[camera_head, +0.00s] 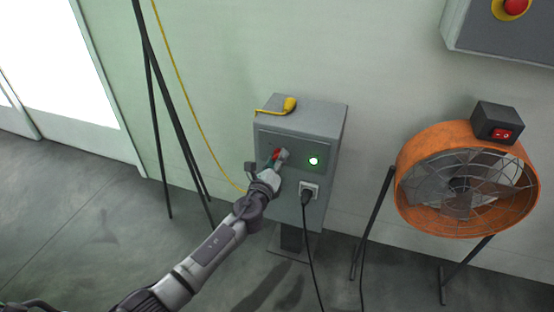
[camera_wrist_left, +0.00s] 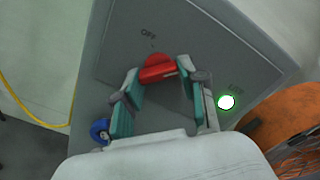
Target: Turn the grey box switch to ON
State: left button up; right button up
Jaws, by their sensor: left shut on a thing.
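The grey box (camera_head: 324,133) stands on a post against the wall. Its red rotary switch (camera_wrist_left: 158,68) is on the front panel, and a little of it shows in the head view (camera_head: 276,154). In the left wrist view an OFF mark is printed above the switch; I cannot read an ON mark. My left gripper (camera_wrist_left: 160,82) is at the panel, shut on the red switch, with a finger on either side of it. It partly hides the switch in the head view (camera_head: 279,158). A round light (camera_head: 313,161) on the panel glows green-white. My right gripper is not in view.
A black plug and cable (camera_head: 307,197) hang from a socket below the light. An orange fan (camera_head: 408,170) stands at right, black stand legs (camera_head: 160,90) at left.

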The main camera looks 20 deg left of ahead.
pick_arm(q)
jog(key=shift+f, duration=0.1)
dwell(0.3)
jog(key=o, duration=1.1)
jog(key=shift+o, duration=0.2)
jog(key=s, duration=1.2)
jog(key=shift+a, duration=0.2)
